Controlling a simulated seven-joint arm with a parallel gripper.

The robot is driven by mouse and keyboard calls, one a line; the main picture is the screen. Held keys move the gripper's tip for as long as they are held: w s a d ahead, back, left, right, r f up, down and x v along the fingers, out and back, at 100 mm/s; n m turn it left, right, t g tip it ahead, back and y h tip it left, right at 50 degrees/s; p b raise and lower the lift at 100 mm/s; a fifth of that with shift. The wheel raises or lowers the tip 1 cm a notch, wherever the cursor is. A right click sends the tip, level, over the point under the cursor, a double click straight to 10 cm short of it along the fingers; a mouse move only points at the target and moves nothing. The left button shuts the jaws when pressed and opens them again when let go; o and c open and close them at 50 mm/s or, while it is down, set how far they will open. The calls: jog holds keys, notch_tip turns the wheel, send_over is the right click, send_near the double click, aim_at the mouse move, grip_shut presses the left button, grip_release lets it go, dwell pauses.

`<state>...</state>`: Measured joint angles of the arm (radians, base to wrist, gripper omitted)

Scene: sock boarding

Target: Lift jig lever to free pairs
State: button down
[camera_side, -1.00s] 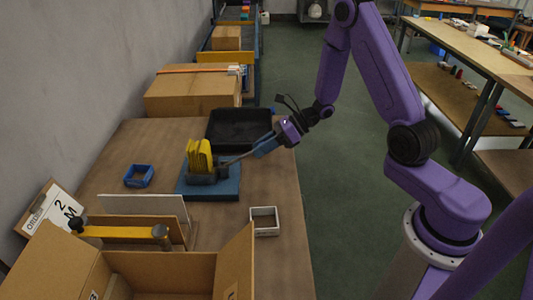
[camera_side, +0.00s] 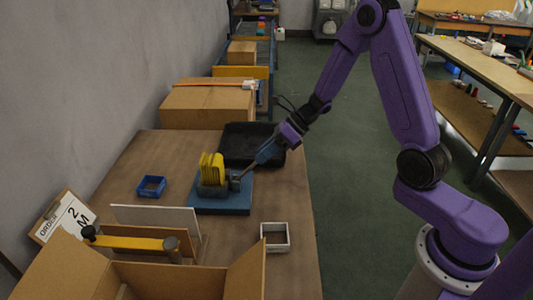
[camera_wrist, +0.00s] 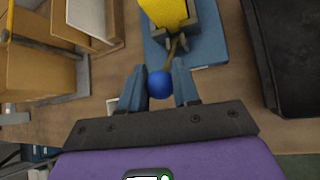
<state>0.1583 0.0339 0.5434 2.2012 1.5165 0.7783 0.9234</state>
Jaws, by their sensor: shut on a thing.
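The jig has a dark grey holder (camera_side: 213,189) on a blue base plate (camera_side: 225,208). Several yellow sock pairs (camera_side: 210,168) stand upright in the holder; their yellow edge also shows at the top of the wrist view (camera_wrist: 168,10). The jig lever (camera_wrist: 173,47) is a thin rod running from the holder to a blue ball knob (camera_wrist: 160,84). My gripper (camera_side: 260,161) is at the right of the jig, tilted down towards it. In the wrist view its two blue fingers (camera_wrist: 160,88) are on either side of the knob, shut on it. The lever's pivot is partly hidden.
A black tray (camera_side: 250,160) lies close behind the jig. A small blue bin (camera_side: 151,187) is at the left and a small white-rimmed box (camera_side: 274,238) at the front right. A white panel (camera_side: 160,217) and an open carton (camera_side: 165,275) fill the front.

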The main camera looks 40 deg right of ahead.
jog(key=shift+w+a+r, duration=0.1)
jog(key=shift+w+r, duration=0.05)
jog(key=shift+w, duration=0.05)
jog(key=c, duration=1)
grip_release()
jog(key=shift+o, duration=0.7)
jog(key=shift+s, duration=0.1)
jog(key=v, duration=1.7)
jog(key=shift+s+r, duration=0.1)
